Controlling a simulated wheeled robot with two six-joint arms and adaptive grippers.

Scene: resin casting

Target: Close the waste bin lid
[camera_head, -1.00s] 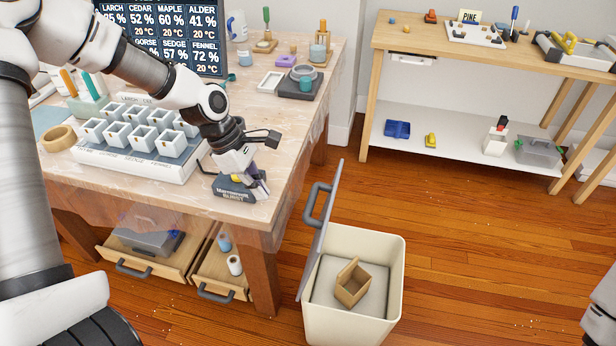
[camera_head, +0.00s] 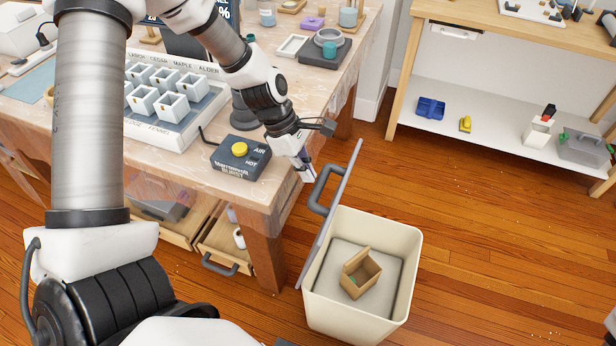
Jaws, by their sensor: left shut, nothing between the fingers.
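The cream waste bin (camera_head: 372,315) stands on the floor to the right of the workbench. Its grey lid (camera_head: 335,222) stands open, nearly upright on the bin's left side. A dark handle (camera_head: 321,190) sticks out from the lid's left face. A small brown open box (camera_head: 361,273) lies inside the bin. My left gripper (camera_head: 307,175) is shut and empty. It points down beside the workbench edge, just left of the top of the handle; I cannot tell whether it touches.
The workbench (camera_head: 262,200) carries a dark device with a yellow button (camera_head: 240,149) and a tray of white cups (camera_head: 157,130). Drawers (camera_head: 226,245) stand open below it. A shelf unit (camera_head: 480,130) stands at the back right. The floor right of the bin is clear.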

